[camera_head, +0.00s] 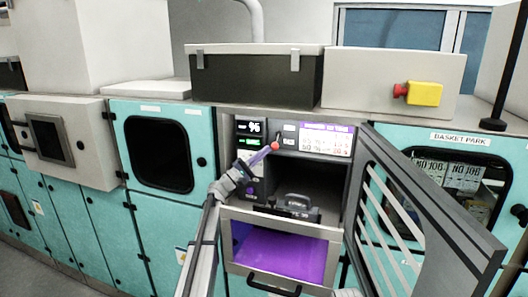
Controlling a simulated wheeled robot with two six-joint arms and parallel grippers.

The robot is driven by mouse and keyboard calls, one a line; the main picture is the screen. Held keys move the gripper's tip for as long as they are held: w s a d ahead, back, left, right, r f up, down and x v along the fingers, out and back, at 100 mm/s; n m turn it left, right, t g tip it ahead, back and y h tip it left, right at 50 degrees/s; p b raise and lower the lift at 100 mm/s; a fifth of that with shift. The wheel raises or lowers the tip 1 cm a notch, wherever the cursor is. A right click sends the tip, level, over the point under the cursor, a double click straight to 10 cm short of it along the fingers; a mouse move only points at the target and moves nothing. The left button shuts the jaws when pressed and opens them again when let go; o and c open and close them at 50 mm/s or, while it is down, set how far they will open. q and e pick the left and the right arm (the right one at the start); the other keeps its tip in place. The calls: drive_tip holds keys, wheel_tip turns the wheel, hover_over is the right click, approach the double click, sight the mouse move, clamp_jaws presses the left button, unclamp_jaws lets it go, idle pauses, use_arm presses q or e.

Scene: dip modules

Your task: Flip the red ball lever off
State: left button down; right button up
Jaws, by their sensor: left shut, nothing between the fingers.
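The lever's red ball (275,146) shows in the head view on the dark control panel, between the small display and the purple-and-white label. A short dark shaft seems to run up from the ball. My left gripper (266,153) reaches up from below, with its fingertips right at the lower left of the ball. It is shut with nothing between the fingers. I cannot tell whether the fingertips touch the ball. My right gripper is not in view.
A slatted grey door (430,215) stands open at the right. A drawer with a purple floor (285,258) is pulled out below the panel. A dark handled module (292,207) sits above the drawer. A yellow box with a red button (424,94) is at upper right.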

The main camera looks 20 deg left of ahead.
use_arm(q)
drive_tip(key=r+n+y+p, duration=0.1)
drive_tip(key=r+p, duration=0.1)
drive_tip(key=p, duration=0.2)
drive_tip(key=s+r+n+y+p, duration=0.1)
drive_tip(key=r+n+y+p, duration=0.1)
drive_tip(key=p, duration=0.3)
drive_tip(key=r+n+g+y+p, duration=0.1)
drive_tip(key=r+p, duration=0.2)
drive_tip(key=p, duration=0.1)
drive_tip(key=shift+s+n+y, duration=0.3)
drive_tip(key=shift+n, duration=0.1)
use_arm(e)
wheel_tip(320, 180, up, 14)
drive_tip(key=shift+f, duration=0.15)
